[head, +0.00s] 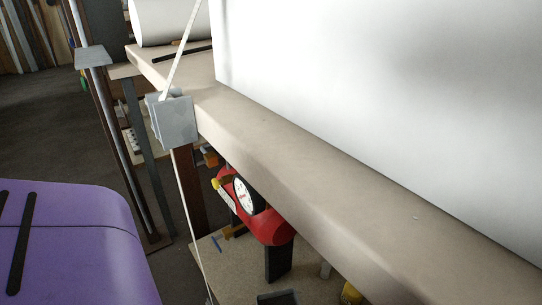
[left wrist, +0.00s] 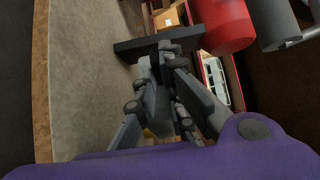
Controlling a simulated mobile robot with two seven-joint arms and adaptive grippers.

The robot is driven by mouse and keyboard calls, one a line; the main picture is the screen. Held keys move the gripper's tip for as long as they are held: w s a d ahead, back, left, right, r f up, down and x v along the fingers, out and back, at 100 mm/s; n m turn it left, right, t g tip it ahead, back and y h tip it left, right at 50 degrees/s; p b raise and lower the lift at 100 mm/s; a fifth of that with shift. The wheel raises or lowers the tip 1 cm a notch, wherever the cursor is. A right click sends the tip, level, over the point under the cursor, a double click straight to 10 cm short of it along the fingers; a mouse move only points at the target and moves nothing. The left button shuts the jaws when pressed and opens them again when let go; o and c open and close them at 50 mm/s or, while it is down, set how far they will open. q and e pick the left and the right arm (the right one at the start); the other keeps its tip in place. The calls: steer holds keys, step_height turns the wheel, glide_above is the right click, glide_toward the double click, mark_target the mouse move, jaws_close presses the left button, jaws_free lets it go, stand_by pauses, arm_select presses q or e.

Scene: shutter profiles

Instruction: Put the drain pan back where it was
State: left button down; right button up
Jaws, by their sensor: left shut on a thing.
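My left gripper (left wrist: 160,75) shows in the left wrist view, with its fingers closed around a narrow dark grey piece (left wrist: 161,108). This piece seems to be part of the drain pan, but the fingers hide most of it. In the head view a dark, shallow, rimmed object (head: 278,298) is cut off by the bottom edge; it may be the pan. A red compressor (head: 262,222) with a white gauge stands on a low board under the bench. Its red tank (left wrist: 226,22) and black foot (left wrist: 130,48) are just beyond my fingertips in the left wrist view. My right gripper is out of view.
A beige workbench (head: 270,165) with a large white panel on it runs above the compressor. A grey clamp-like block (head: 172,121) with a pale strap hangs at its corner. The low board (head: 222,268) has bare room in front of the compressor. A red-framed box (left wrist: 214,78) stands close by.

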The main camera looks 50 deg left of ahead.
arm_select(q)
steer(key=shift+s+f+b, duration=0.1)
steer(key=shift+f+b, duration=0.35)
steer(key=shift+f, duration=0.2)
step_height(320, 180, down, 4)
steer(key=b, duration=0.3)
steer(key=shift+r+b, duration=0.1)
steer(key=shift+b, duration=0.2)
steer(key=shift+f+b, duration=0.65)
steer(key=shift+b, duration=0.1)
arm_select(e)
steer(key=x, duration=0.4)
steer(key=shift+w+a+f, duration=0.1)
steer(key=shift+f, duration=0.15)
arm_select(q)
steer(key=shift+f, duration=0.55)
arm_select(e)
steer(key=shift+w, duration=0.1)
arm_select(q)
steer(key=c, duration=1.8)
jaws_free()
steer(key=shift+f, duration=0.1)
steer(key=shift+o, duration=0.2)
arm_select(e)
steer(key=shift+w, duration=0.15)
